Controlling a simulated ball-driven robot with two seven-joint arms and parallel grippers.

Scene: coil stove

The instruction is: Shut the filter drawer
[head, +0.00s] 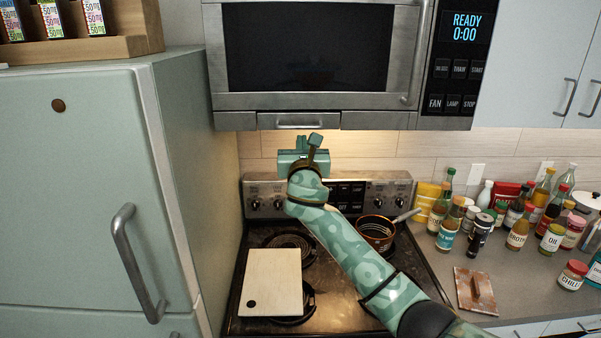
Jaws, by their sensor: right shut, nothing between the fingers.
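The filter drawer (267,120) is a narrow metal front with a bar handle, set in the strip under the microwave (310,48). Its face looks roughly in line with the panels beside it; I cannot tell whether a small gap remains. My right gripper (314,139) is raised above the stove, just below and to the right of the drawer handle (294,126). Its fingers are shut and hold nothing. I cannot tell whether they touch the drawer. My left gripper is not in view.
The coil stove (255,229) below carries a pale cutting board (272,282) and a copper pot (376,231). A green fridge (80,190) stands at the left.

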